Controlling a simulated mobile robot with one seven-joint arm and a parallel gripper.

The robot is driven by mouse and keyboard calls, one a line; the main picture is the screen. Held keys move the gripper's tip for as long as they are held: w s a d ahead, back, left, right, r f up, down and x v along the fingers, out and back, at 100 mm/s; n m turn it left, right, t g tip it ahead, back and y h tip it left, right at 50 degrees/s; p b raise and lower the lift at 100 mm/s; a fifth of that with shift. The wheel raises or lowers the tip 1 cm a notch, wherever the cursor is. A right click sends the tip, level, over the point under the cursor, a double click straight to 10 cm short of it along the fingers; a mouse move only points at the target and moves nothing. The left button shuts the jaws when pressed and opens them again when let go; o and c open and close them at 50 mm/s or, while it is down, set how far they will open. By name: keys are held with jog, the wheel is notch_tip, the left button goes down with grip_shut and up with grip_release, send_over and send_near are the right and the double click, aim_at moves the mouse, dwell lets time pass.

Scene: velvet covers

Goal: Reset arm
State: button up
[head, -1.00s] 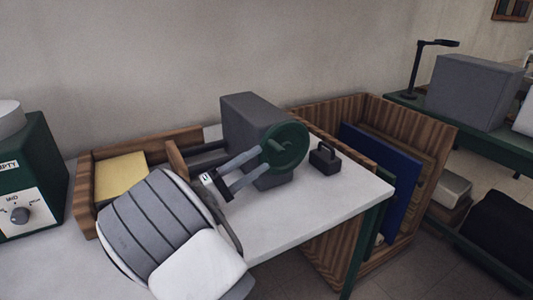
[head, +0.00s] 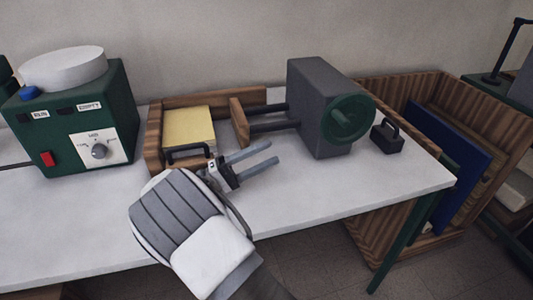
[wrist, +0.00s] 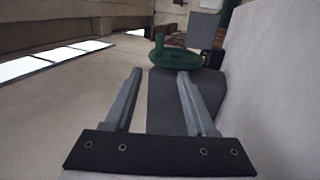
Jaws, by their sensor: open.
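My gripper (head: 262,160) is open and empty above the white table (head: 310,200), in front of the wooden press frame (head: 240,122). Its two grey fingers point right, toward the grey block (head: 310,95) with the green handwheel (head: 348,120), and are apart from both. In the wrist view my gripper (wrist: 155,85) shows its fingers spread with nothing between them. The green handwheel (wrist: 175,58) shows beyond the fingertips there.
A green machine (head: 75,125) with a knob, a red switch and a white round top stands at the left. A small black handled weight (head: 388,136) sits right of the handwheel. A wooden bin (head: 400,90) with a blue panel (head: 450,145) stands past the table's right edge. The front right tabletop is clear.

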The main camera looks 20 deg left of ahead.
jog(key=w+d+r+m+g+y, duration=0.25)
jog(key=d+g, duration=0.45)
jog(key=d, duration=0.7)
jog(key=s+d+r+m+g+y, duration=0.1)
jog(key=s+d+r+g+y, duration=0.15)
jog(key=s+d+y, duration=0.5)
jog(key=s+d+r+m+g+y, duration=0.1)
jog(key=s+d+g+y, duration=0.25)
jog(key=d, duration=0.65)
jog(key=s+r+m+t+y, duration=0.1)
jog(key=s+m+t+y, duration=0.35)
jog(key=s, duration=0.65)
notch_tip(320, 180, up, 18)
jog(key=n+t+p, duration=0.1)
jog(key=n+p, duration=0.1)
jog(key=p, duration=1.5)
jog(key=shift+t+p, duration=0.35)
